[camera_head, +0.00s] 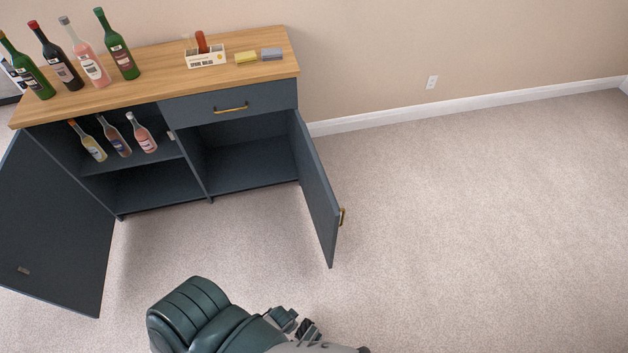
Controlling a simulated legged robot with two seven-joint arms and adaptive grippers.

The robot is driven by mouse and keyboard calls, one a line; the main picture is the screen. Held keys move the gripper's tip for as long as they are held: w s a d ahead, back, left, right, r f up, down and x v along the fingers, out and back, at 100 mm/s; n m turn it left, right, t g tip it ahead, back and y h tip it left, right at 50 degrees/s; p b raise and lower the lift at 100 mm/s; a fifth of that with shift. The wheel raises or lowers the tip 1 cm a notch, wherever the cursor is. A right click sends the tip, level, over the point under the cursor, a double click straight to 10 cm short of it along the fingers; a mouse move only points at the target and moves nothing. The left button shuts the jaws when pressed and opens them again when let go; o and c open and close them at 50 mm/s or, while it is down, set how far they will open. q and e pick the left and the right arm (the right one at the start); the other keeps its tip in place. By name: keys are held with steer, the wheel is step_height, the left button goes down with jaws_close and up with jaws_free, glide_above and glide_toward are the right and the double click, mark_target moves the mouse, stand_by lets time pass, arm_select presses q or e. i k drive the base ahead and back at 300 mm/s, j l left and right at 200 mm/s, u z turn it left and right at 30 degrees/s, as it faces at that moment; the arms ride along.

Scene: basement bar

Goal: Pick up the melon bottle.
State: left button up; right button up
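No label that I can read names the melon bottle, so I cannot tell which bottle it is. On the cabinet's wooden top stand a green bottle (27,70), a dark bottle with a red neck (58,62), a pink bottle (88,60) and another green bottle (118,50). On the left inner shelf stand a yellow bottle (90,143), a dark bluish bottle (116,138) and a pink bottle (142,135). My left gripper (296,324) seems to show at the bottom, well apart from the bottles; its opening is unclear. My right gripper is out of view.
The dark blue cabinet (235,104) has its left door (55,225) and right door (317,190) swung open. A white caddy (206,60), a yellow sponge (246,57) and a grey-blue block (271,54) lie on top. Carpet (480,220) is clear to the right.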

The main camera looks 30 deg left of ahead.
mark_target(88, 143)
steer(key=i+u, duration=0.1)
steer(key=u, duration=0.35)
steer(key=i+l+u, duration=0.1)
steer(key=u, duration=0.35)
steer(key=i+l+u, duration=0.1)
steer(key=u, duration=0.35)
steer(key=l+u, duration=0.15)
steer(key=u, duration=0.3)
steer(key=i+l+u, duration=0.25)
steer(key=l, duration=0.5)
steer(key=l+u, duration=0.25)
steer(key=l, duration=0.45)
steer(key=i+l+u, duration=0.1)
steer(key=l+u, duration=0.15)
steer(key=l, duration=0.55)
steer(key=i+j+z, duration=0.2)
steer(key=j, duration=1.25)
steer(key=i+j+z, duration=0.1)
steer(key=j+z, duration=0.15)
steer(key=j, duration=1.25)
